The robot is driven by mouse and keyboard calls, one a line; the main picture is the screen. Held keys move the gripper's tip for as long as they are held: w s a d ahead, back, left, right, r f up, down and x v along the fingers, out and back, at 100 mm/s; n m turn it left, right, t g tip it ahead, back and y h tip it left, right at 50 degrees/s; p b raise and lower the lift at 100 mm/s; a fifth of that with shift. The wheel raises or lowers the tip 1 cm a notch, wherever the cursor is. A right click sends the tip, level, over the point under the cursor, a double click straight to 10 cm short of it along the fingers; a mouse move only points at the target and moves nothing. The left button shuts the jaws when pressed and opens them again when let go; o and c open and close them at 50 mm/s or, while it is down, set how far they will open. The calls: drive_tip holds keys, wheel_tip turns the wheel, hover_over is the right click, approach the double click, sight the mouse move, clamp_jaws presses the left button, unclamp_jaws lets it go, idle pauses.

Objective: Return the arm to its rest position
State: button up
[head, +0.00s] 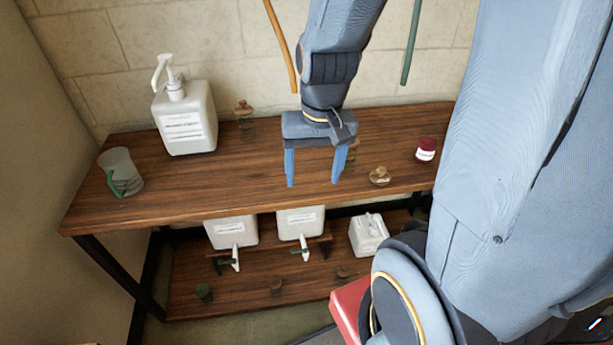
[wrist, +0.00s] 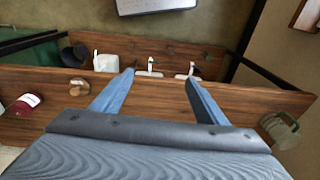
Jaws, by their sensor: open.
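My gripper (head: 312,185) is open and empty in the head view, with two blue fingers pointing down above the wooden table (head: 240,190). My arm comes down from the top of the picture to it. In the wrist view my gripper (wrist: 160,75) shows its two fingers apart with nothing between them, over the table edge and lower shelf.
White containers (head: 231,230) with taps sit on the lower shelf (head: 220,275). A stone wall is behind.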

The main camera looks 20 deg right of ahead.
drive_tip(key=a+n, duration=0.1)
drive_tip(key=s+a+n, duration=0.1)
drive_tip(key=n, duration=0.1)
drive_tip(key=shift+s+a+r, duration=0.1)
drive_tip(key=shift+s+r, duration=0.05)
idle(0.5)
